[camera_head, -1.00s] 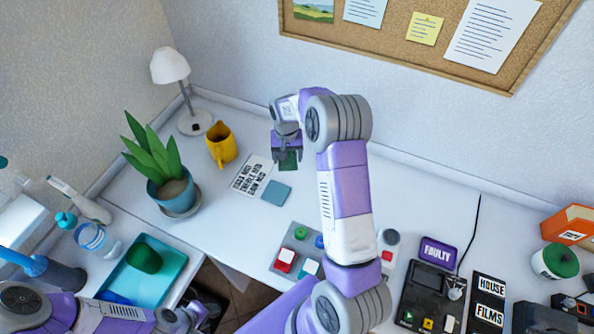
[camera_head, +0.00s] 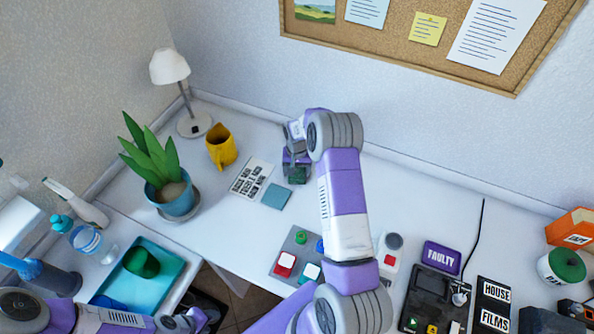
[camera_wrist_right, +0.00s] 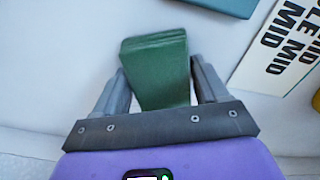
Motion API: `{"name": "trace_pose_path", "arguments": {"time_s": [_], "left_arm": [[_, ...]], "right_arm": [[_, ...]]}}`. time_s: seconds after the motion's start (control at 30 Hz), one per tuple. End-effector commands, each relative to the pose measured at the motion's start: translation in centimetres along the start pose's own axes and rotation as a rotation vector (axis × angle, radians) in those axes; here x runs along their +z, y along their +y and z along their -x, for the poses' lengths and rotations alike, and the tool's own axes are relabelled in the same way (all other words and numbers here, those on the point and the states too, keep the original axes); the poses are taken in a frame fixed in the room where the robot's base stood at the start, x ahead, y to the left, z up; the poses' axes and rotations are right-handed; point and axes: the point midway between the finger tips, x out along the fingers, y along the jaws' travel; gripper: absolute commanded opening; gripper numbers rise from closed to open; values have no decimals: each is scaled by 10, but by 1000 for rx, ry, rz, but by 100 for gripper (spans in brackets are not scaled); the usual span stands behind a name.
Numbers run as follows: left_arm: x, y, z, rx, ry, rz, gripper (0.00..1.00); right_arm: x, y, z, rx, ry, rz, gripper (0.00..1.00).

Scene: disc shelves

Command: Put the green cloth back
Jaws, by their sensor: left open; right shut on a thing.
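A folded green cloth (camera_wrist_right: 155,68) is between the fingers of my right gripper (camera_wrist_right: 157,88) in the right wrist view. In the head view the cloth (camera_head: 298,174) shows as a small dark green patch below the right gripper (camera_head: 296,163), over the white desk. I cannot tell whether it touches the desk. A flat blue-grey square (camera_head: 276,196) lies to its left and nearer, and its edge shows at the top of the wrist view (camera_wrist_right: 225,5). My left gripper (camera_head: 186,321) is open at the lower left, partly cut off by the bottom edge.
A text card (camera_head: 251,178) lies left of the square. A button panel (camera_head: 290,262) is nearer. The desk behind the right gripper is clear.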

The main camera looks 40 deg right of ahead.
Motion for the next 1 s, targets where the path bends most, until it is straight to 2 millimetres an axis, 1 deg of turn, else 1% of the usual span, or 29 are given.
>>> {"name": "trace_pose_path", "arguments": {"time_s": [0.13,0.27,0.3,0.47,0.73,0.83,0.97,1.0], "left_arm": [[0,0,0,0,0,0,43],[0,-1,-3,0,0,0,43],[0,-1,-3,0,0,0,43],[0,-1,-2,0,0,0,43],[0,-1,-2,0,0,0,43],[0,1,2,0,0,0,43],[0,2,5,0,0,0,43],[0,2,7,0,0,0,43]], "right_arm": [[-1,0,2,-1,2,0,40],[0,0,-2,0,2,0,40],[0,0,-3,0,1,0,74],[0,0,-2,0,1,0,98],[0,0,-1,0,1,0,98],[0,0,4,0,2,-1,98],[-1,0,24,-1,4,0,98],[-1,0,32,-2,6,-1,98]]}}
